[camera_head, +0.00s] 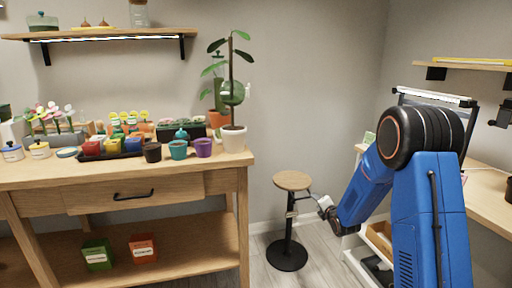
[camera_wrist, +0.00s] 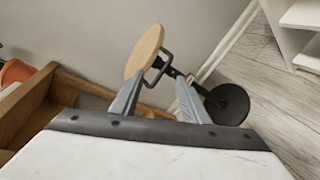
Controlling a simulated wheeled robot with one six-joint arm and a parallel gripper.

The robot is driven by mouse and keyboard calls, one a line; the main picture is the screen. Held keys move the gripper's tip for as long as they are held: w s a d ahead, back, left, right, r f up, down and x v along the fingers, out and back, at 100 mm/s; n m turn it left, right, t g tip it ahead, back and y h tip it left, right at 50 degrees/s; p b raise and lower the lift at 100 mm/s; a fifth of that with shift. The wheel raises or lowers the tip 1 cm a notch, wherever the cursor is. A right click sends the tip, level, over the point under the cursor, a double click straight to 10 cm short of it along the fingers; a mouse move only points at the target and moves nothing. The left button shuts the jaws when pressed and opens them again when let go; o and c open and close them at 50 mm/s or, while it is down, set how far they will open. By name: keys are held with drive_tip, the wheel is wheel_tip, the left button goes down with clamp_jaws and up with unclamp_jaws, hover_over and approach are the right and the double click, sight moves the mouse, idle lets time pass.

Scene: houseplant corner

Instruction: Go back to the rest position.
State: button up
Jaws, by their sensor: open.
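My gripper (camera_head: 324,205) is at the end of my blue arm, right of the wooden table in the head view. It is beside a small stool (camera_head: 292,181) with a round wooden top and a black base. In the wrist view my gripper (camera_wrist: 158,92) shows two grey fingers spread apart with nothing between them held. The stool's wooden seat (camera_wrist: 145,52) and its black base (camera_wrist: 228,104) lie beyond the fingers. I cannot tell whether the fingers touch the stool.
A wooden table (camera_head: 110,178) on the left holds several pots and plants, with two boxes on its lower shelf (camera_head: 190,250). A wall shelf (camera_head: 110,34) hangs above. A desk (camera_head: 485,195) stands right, with a white shelf unit (camera_head: 355,262) below. Grey floor (camera_head: 320,262) shows around the stool.

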drive_tip(key=s+d+r+m+g+h, duration=0.1)
drive_tip(key=s+r+m+g, duration=0.1)
drive_tip(key=s+r+m, duration=0.45)
drive_tip(key=s+r+m+g+h, duration=0.15)
drive_tip(key=s+r, duration=0.25)
drive_tip(key=s, duration=0.6)
drive_tip(key=s+d+r+m+g, duration=0.1)
drive_tip(key=s+r+m, duration=0.4)
drive_tip(key=s, duration=0.3)
drive_tip(key=s+a+m+g, duration=0.1)
drive_tip(key=s+m+g, duration=0.4)
drive_tip(key=s, duration=2.9)
drive_tip(key=m, duration=0.7)
drive_tip(key=shift+s+a+r, duration=0.15)
drive_tip(key=shift+s+a, duration=0.1)
drive_tip(key=shift+a, duration=0.1)
